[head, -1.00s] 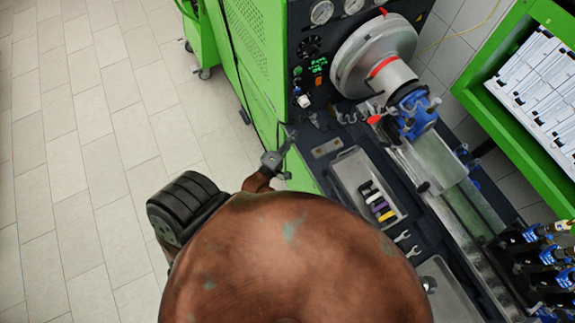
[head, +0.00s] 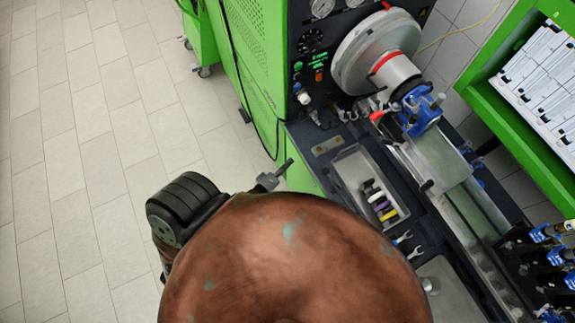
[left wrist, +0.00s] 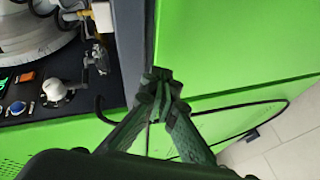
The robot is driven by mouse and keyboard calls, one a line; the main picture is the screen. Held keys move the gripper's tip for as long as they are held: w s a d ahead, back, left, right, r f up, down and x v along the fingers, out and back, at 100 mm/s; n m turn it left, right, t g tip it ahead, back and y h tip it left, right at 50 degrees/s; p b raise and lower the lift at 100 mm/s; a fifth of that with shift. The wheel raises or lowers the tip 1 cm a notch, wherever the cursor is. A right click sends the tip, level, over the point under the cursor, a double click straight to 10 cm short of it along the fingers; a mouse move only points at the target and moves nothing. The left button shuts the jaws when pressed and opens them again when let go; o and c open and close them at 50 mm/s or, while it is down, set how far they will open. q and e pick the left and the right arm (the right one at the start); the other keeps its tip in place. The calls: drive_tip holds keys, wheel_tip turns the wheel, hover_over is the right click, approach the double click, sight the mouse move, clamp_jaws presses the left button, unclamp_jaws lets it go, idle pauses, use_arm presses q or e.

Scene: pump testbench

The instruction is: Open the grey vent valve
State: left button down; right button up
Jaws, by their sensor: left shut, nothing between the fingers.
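Small pale grey and metal valve fittings (head: 345,113) sit at the lower front of the test bench's control panel. I cannot tell for certain which one is the grey vent valve. A grey-white knob (left wrist: 58,91) on the dark panel shows in the left wrist view, and a metal fitting (left wrist: 97,57) is right of it. My left gripper (head: 287,164) is shut and empty, off the bench's left front corner, apart from the valves. In the left wrist view its closed fingertips (left wrist: 160,80) lie in front of the green housing. My right gripper is not in view.
A tray (head: 342,172) with coloured items and two small wrenches lie on the bench top. A valve with a red handle (head: 376,116) and a blue clamp (head: 420,108) are beyond. A black cable (left wrist: 235,105) loops along the green cabinet. The tiled floor at left is clear.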

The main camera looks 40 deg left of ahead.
use_arm(q)
drive_tip(key=shift+m+g, duration=0.5)
drive_tip(key=shift+m, duration=0.1)
drive_tip(key=shift+s+d+f, duration=0.1)
drive_tip(key=shift+s+f, duration=0.1)
drive_tip(key=shift+f, duration=0.5)
drive_tip(key=shift+s+d+f, duration=0.1)
drive_tip(key=shift+s+f, duration=0.05)
drive_tip(key=shift+f, duration=0.6)
drive_tip(key=shift+s+d+f, duration=0.1)
drive_tip(key=shift+s+f, duration=0.1)
drive_tip(key=shift+f, duration=0.5)
drive_tip(key=shift+a, duration=0.1)
